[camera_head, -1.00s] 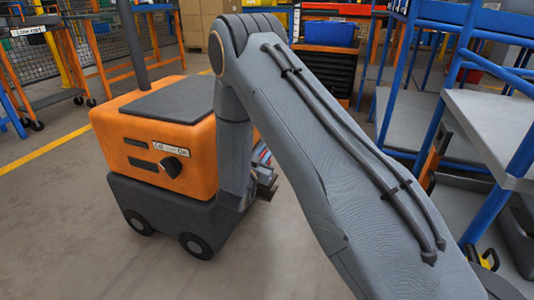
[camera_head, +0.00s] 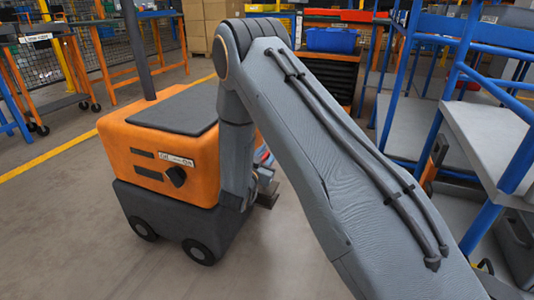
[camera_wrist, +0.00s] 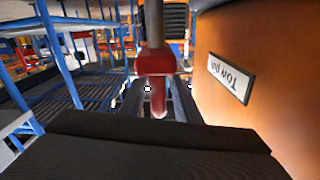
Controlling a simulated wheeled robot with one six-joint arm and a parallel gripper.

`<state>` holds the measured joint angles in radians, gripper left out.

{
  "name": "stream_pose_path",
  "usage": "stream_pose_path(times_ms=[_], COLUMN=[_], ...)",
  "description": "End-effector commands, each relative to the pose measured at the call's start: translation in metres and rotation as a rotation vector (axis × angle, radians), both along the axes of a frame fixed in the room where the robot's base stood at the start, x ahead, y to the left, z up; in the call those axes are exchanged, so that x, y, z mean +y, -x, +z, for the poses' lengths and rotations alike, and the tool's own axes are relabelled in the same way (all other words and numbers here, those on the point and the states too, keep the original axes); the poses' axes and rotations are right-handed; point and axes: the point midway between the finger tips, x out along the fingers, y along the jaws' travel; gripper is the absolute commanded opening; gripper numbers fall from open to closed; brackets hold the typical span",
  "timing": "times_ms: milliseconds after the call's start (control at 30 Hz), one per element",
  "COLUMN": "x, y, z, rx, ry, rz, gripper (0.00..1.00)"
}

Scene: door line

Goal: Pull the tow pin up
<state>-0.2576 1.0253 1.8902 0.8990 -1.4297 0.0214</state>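The orange tugger (camera_head: 155,150) with a dark grey top and base stands left of my arm in the head view. In the wrist view its orange side (camera_wrist: 265,55) fills the right, with an upside-down "Tow pin" label (camera_wrist: 231,77). The tow pin shows there as a red grip (camera_wrist: 157,82) on a grey rod (camera_wrist: 153,22). My gripper (camera_wrist: 169,88) looks open, its dark fingertips apart near the red grip's lower part. Whether they touch it I cannot tell. In the head view my arm hides the pin and most of the gripper.
A blue-framed rack with grey shelves (camera_head: 485,140) stands close on the right. Orange workbenches (camera_head: 135,45) and a dark cabinet with a blue bin (camera_head: 333,39) are at the back. The floor (camera_head: 60,230) left of the tugger is clear.

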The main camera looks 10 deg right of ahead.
Motion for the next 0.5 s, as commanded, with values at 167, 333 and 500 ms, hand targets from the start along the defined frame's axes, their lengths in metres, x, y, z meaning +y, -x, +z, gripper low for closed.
stream_pose_path(times_ms=[167,333,500], x=[0.008,0.026,0.041], y=[0.010,0.032,0.052], z=[0.000,0.002,0.001], rx=[0.002,0.003,0.003], ry=[0.001,0.000,0.000], rz=[0.002,0.005,0.005], gripper=[0.29,0.29,0.29])
